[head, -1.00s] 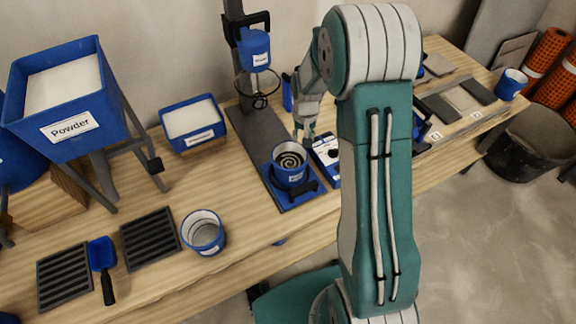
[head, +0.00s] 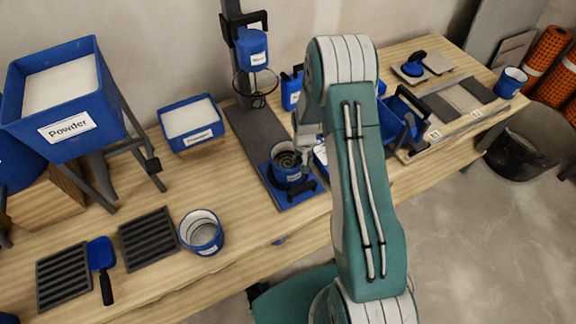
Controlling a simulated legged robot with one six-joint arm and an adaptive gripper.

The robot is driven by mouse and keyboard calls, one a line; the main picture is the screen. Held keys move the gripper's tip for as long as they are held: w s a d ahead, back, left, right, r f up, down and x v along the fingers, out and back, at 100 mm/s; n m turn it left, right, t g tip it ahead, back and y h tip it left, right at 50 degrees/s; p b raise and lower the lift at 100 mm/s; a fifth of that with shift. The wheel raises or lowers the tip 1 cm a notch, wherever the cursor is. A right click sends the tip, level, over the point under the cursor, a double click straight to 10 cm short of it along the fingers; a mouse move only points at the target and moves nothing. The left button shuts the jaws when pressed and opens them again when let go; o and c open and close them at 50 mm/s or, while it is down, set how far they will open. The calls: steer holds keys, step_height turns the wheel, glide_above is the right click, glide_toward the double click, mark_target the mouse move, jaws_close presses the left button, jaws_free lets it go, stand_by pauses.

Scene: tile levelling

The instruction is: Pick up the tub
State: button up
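A blue tub (head: 287,172) with grey swirled contents stands upright on the blue base of the mixing stand. A second blue tub (head: 201,233) with a pale inside stands on the bench in front, left of the stand. A third blue tub (head: 511,82) stands at the bench's far right. My gripper (head: 303,161) points down at the right rim of the tub on the stand. It is small and partly hidden by my arm, so I cannot tell whether its fingers are open or touch the tub.
The mixing stand's column and blue mixer head (head: 252,50) rise behind the tub. A powder hopper (head: 62,95), a powder bin (head: 190,122) and black slotted trays (head: 148,238) are to the left. A blue tool carrier (head: 402,115) is right of my arm.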

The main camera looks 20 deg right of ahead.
steer(key=shift+f, duration=0.25)
jaws_close()
steer(key=shift+r, duration=0.1)
steer(key=shift+r, duration=0.2)
step_height(320, 180, up, 2)
steer(key=shift+w+r, duration=0.1)
steer(key=shift+r, duration=0.1)
steer(key=s+a+r, duration=0.7)
steer(key=a+r, duration=0.3)
steer(key=a, duration=0.2)
steer(key=shift+s, duration=0.3)
